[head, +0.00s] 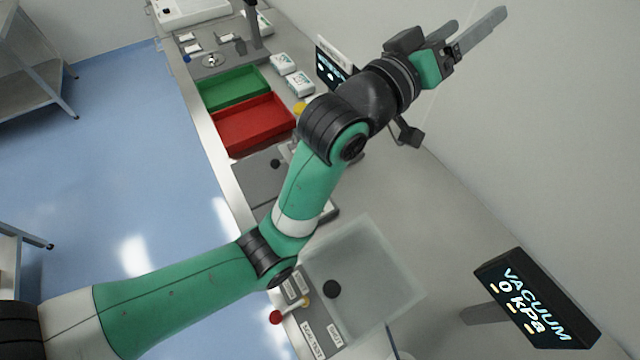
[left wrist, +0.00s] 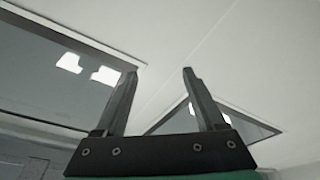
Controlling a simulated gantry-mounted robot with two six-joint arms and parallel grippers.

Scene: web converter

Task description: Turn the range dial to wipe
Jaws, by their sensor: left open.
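My left gripper (head: 476,35) is raised over the back of the bench at the upper right of the head view, near the wall. Its two fingers are apart with nothing between them. In the left wrist view the open fingers (left wrist: 160,75) point up toward the ceiling and dark panels. No range dial can be made out in either view; my left arm covers part of the bench where equipment stands. My right gripper is not in view.
The bench holds a green tray (head: 232,88), a red tray (head: 254,124) and white packs (head: 299,83). A clear chamber (head: 385,262) stands near the front, by a red knob (head: 275,317). A vacuum display (head: 535,305) is at lower right. Blue floor lies left.

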